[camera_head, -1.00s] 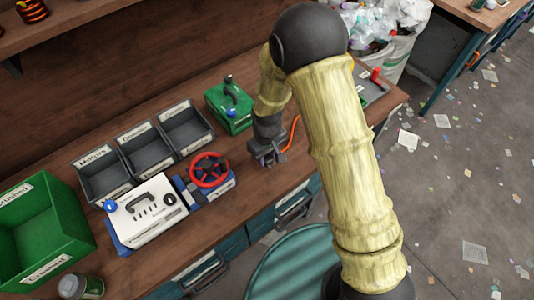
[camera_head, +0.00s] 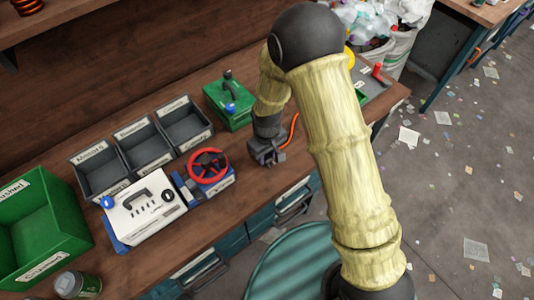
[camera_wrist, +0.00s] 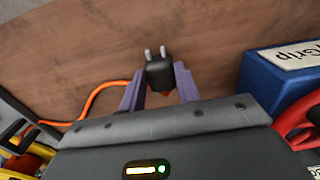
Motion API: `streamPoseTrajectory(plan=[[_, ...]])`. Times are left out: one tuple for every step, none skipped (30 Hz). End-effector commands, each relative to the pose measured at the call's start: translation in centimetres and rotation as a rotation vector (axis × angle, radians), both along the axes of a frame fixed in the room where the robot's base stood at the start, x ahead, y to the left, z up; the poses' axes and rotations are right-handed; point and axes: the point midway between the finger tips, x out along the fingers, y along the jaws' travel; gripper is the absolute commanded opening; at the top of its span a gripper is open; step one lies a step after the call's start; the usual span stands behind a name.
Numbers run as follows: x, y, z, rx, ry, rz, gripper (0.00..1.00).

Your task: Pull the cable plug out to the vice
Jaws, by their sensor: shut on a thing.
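My gripper (camera_head: 266,151) is low over the workbench, right of the vice. In the wrist view its purple fingers (camera_wrist: 160,92) are shut on the black cable plug (camera_wrist: 160,72), whose two metal prongs point away from the gripper. An orange cable (camera_wrist: 92,97) runs from the plug's side off to the left; in the head view the cable (camera_head: 293,130) curves up behind my arm. The plug itself is hidden in the head view. The vice has a red wheel (camera_head: 208,165) and a blue body (camera_head: 222,186). Its blue block (camera_wrist: 280,75) with a "Grip" label shows at right in the wrist view.
A white device (camera_head: 145,208) stands left of the vice. Grey labelled bins (camera_head: 143,148) and a green box (camera_head: 230,104) are behind. A green crate (camera_head: 40,232) is at far left. The bench top (camera_head: 262,185) is bare in front of my gripper.

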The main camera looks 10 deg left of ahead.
Motion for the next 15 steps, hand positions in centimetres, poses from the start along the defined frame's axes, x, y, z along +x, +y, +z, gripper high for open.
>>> streamPoseTrajectory(plan=[[0.01,0.00,0.01,0.000,0.000,0.000,0.05],[0.01,0.00,0.01,0.000,0.000,0.000,0.05],[0.01,0.01,0.01,0.000,0.000,0.000,0.05],[0.01,0.01,0.02,0.000,0.000,0.000,0.05],[0.01,0.01,0.02,0.000,0.000,0.000,0.34],[0.01,0.01,0.02,0.000,0.000,0.000,0.42],[0.01,0.01,0.02,0.000,0.000,0.000,0.48],[0.01,0.01,0.02,0.000,0.000,0.000,0.54],[0.01,0.01,0.02,0.000,0.000,0.000,0.57],[0.01,0.01,0.02,0.000,0.000,0.000,0.57],[0.01,0.01,0.02,0.000,0.000,0.000,0.57],[0.00,0.00,0.01,0.000,0.000,0.000,0.57],[0.00,0.00,0.01,0.000,0.000,0.000,0.57],[0.00,0.00,0.01,0.000,0.000,0.000,0.57],[0.00,0.00,0.00,0.000,0.000,0.000,0.57]])
